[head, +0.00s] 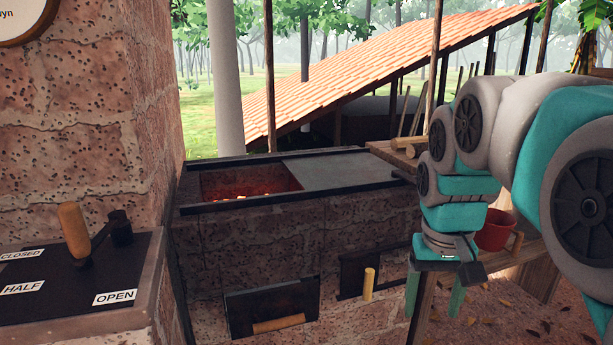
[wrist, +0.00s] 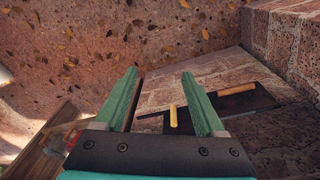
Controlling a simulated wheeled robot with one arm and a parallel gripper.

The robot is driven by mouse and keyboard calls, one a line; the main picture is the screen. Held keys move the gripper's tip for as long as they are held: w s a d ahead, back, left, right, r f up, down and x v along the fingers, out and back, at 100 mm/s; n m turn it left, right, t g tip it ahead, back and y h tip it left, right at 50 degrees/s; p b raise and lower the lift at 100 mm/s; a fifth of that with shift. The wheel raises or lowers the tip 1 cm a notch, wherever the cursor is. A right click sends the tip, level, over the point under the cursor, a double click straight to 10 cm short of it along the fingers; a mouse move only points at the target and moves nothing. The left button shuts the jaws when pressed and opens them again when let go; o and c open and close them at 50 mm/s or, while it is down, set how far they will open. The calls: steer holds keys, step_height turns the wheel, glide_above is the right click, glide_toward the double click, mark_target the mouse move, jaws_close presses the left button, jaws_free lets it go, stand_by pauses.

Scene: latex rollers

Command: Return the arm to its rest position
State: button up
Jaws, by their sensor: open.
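My arm (head: 474,130) is grey and teal and reaches in from the right in the head view. It is bent, with the wrist hanging down. My gripper (head: 435,292) points downward in front of the stove's right end, with its two green fingers apart and nothing between them. In the wrist view my gripper (wrist: 165,95) is open over the leaf-strewn ground, with the stove's front wall to the right. The fingers touch nothing that I can see.
The brick stove has a glowing opening (head: 250,181) on top, a black front door (head: 271,306) and a second door with a yellow handle (head: 368,284). A lever (head: 75,231) stands on a marked panel at left. A red bucket (head: 495,231) is behind my wrist, near a wooden bench.

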steer(key=s+a+f+g, duration=0.1)
steer(key=s+a+f, duration=0.1)
steer(key=s+f, duration=0.5)
steer(key=s+a+f+n+g, duration=0.1)
steer(key=s+a+f, duration=0.1)
steer(key=s+f, duration=0.6)
steer(key=s, duration=0.5)
steer(key=shift+s+a+f+n+g+y, duration=0.15)
steer(key=shift+a+n+g+y, duration=0.15)
steer(key=shift+a+g+y, duration=0.1)
